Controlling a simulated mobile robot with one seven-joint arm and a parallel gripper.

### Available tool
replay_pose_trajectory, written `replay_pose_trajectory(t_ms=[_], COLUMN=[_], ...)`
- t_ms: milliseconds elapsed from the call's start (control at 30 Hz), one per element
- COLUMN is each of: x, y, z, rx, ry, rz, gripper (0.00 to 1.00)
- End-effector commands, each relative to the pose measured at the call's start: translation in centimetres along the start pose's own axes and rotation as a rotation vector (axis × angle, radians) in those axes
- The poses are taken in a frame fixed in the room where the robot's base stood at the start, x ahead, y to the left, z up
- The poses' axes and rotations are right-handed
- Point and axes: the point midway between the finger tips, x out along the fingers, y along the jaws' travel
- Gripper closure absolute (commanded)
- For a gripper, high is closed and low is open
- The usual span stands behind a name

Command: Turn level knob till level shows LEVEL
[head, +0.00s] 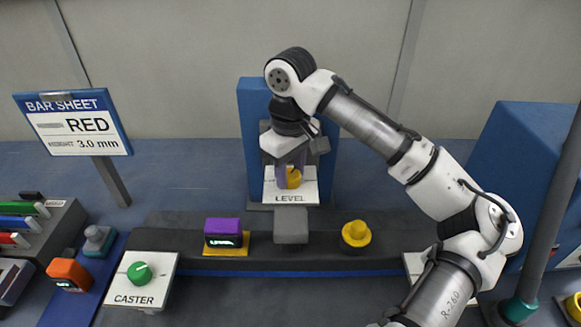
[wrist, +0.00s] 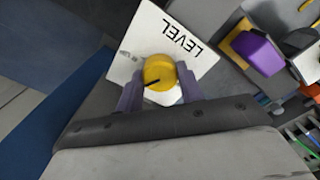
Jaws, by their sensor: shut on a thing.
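The level knob (head: 293,178) is yellow and sits on a white plate (head: 308,194) marked LEVEL, in front of a blue block. In the wrist view the knob (wrist: 159,72) has a dark pointer line, and the plate (wrist: 150,32) shows the word LEVEL upside down. My gripper (head: 288,172) comes down from above with its fingers on both sides of the knob. In the wrist view my gripper (wrist: 160,92) is shut on the knob. A purple level (head: 222,233) with a small lit display stands on a yellow base; its reading is too small to make out.
A dark bar (head: 180,240) runs across the front, with a grey block (head: 291,227) and a yellow knob-like piece (head: 355,235) on it. A green CASTER knob (head: 139,273) and an orange device (head: 69,273) are at left. A BAR SHEET sign (head: 78,125) reads RED, 3.0 mm.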

Motion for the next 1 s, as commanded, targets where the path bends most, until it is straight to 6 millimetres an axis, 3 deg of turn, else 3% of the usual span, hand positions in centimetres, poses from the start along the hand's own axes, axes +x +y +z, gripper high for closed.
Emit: replay_pose_trajectory(t_ms=[300,333,500,833,1000], x=[-0.1,-0.1,0.0,-0.4,-2.7], y=[0.0,0.0,0.0,0.0,0.0], z=[0.0,0.0,0.0,0.0,-0.1], rx=[0.001,0.001,0.001,0.001,0.000], ry=[0.001,0.001,0.001,0.000,0.002], rz=[0.001,0.001,0.001,0.001,0.003], gripper=[0.86,0.60,0.41,0.41,0.41])
